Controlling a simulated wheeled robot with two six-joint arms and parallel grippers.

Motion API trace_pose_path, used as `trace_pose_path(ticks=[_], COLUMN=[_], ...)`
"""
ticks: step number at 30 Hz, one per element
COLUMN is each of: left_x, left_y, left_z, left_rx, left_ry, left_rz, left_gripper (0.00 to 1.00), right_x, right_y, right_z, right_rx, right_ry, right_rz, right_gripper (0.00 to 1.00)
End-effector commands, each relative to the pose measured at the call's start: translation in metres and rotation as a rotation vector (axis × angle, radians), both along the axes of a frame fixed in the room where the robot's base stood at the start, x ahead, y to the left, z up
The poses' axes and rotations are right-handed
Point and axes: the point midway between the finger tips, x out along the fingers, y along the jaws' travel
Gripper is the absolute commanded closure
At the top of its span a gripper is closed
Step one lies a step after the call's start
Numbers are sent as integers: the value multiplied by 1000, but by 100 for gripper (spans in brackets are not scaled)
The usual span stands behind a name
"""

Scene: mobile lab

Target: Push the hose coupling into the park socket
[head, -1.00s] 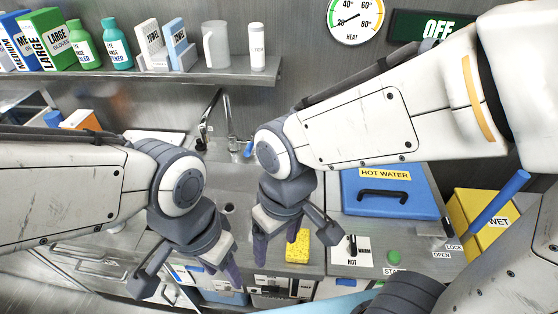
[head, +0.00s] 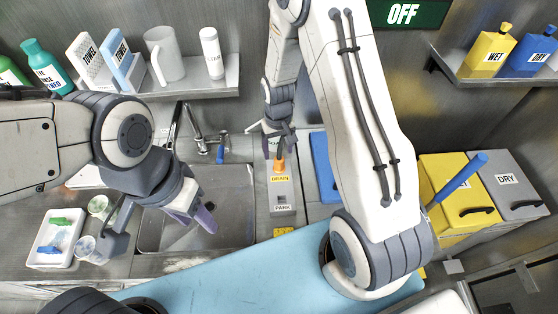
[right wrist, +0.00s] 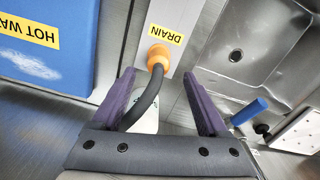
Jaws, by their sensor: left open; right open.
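The orange hose coupling (head: 280,167) with its dark hose sits at the socket marked DRAIN on a grey strip beside the sink. In the right wrist view the orange coupling (right wrist: 158,57) is in front of the DRAIN label, its hose (right wrist: 146,105) curving back between my fingers. The park socket (head: 281,199) is a dark opening above the PARK label, nearer the front of the strip. My right gripper (head: 279,146) is open just behind the coupling, fingers on either side of the hose. My left gripper (head: 160,232) is open and empty over the sink's left part.
The sink (head: 225,205) and faucet (head: 205,140) lie left of the strip; a blue HOT WATER lid (right wrist: 45,45) is on its other side. A yellow sponge (head: 283,231) lies in front. A white tray (head: 55,238) and glasses are at left. Yellow and grey bins (head: 505,180) stand right.

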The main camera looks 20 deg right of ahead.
Motion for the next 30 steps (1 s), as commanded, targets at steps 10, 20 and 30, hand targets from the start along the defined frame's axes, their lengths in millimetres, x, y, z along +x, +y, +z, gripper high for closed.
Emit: trace_pose_path(ticks=[10,20,30], left_x=[0,0,0], left_y=[0,0,0], left_z=[17,23,23], left_rx=[0,0,0], left_ry=[0,0,0], left_rz=[1,1,1], left_gripper=[50,50,50], right_x=[0,1,1], right_y=[-3,-4,-4], right_z=[-29,-57,-57], right_rx=[0,0,0], right_ry=[5,-1,-1], right_rz=[-1,-2,-2], right_gripper=[23,23,84])
